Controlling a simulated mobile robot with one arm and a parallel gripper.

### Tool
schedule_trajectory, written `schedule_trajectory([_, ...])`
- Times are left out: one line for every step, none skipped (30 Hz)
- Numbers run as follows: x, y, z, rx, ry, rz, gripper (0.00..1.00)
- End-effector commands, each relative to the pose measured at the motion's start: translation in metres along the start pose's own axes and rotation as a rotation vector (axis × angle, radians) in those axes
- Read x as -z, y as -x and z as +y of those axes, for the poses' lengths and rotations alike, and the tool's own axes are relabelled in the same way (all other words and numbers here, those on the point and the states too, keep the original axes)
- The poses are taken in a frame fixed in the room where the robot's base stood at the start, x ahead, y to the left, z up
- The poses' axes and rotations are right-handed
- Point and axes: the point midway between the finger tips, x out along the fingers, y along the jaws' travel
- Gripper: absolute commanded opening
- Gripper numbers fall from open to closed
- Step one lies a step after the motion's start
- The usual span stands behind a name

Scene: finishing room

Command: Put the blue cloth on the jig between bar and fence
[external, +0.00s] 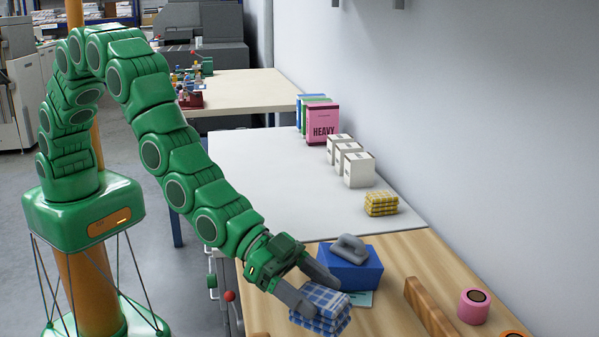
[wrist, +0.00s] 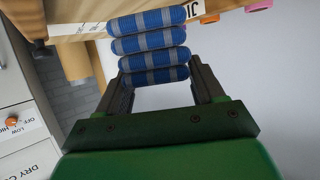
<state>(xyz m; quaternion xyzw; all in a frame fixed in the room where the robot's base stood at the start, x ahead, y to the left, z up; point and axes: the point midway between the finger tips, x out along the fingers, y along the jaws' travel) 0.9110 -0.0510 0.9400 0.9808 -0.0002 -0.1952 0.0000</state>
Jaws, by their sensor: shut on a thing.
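The blue cloth (external: 322,306) is a folded, checked stack in blue and white at the bottom of the external view. My gripper (external: 318,297) is shut on it, one finger on each side. In the wrist view the cloth (wrist: 150,46) shows as several rolled folds between the fingers. I cannot tell whether it touches the table. A long wooden strip (external: 430,308) stands on the wooden table to the right of the cloth; whether it is the bar or the fence is unclear. A white label (wrist: 187,12) with partly hidden letters lies beyond the cloth in the wrist view.
A blue block with a grey handle (external: 350,264) stands just behind the cloth, near a teal card (external: 360,298). A pink roll (external: 474,306) and an orange roll (external: 514,334) lie right of the strip. A yellow cloth (external: 381,203) and white boxes (external: 358,170) stand farther back.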

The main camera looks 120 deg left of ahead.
Motion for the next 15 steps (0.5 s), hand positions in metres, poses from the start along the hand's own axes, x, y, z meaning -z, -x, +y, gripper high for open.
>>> schedule_trajectory([-0.005, -0.006, 0.0, 0.0, 0.0, -0.002, 0.36])
schedule_trajectory([-0.007, -0.009, 0.0, 0.0, 0.0, -0.002, 0.36])
schedule_trajectory([-0.008, -0.013, 0.0, 0.0, 0.0, -0.001, 0.36])
schedule_trajectory([-0.009, -0.017, 0.0, 0.0, 0.0, 0.0, 0.36])
schedule_trajectory([-0.01, -0.02, 0.001, 0.0, 0.0, 0.002, 0.36])
schedule_trajectory([-0.011, -0.024, 0.001, 0.0, 0.0, 0.003, 0.36])
schedule_trajectory([-0.013, -0.027, 0.001, 0.0, 0.0, 0.003, 0.36])
schedule_trajectory([-0.015, -0.03, 0.001, 0.0, 0.0, 0.002, 0.36])
schedule_trajectory([-0.018, -0.034, 0.001, 0.001, 0.0, 0.001, 0.36])
schedule_trajectory([-0.02, -0.037, 0.001, 0.001, 0.0, 0.0, 0.36])
schedule_trajectory([-0.022, -0.039, 0.001, 0.001, 0.0, -0.001, 0.36])
schedule_trajectory([-0.023, -0.042, 0.001, 0.001, 0.0, -0.001, 0.36])
schedule_trajectory([-0.024, -0.044, 0.001, 0.001, 0.0, -0.001, 0.36])
schedule_trajectory([-0.025, -0.045, 0.001, 0.001, 0.0, 0.0, 0.36])
schedule_trajectory([-0.025, -0.047, 0.001, 0.001, 0.0, 0.0, 0.36])
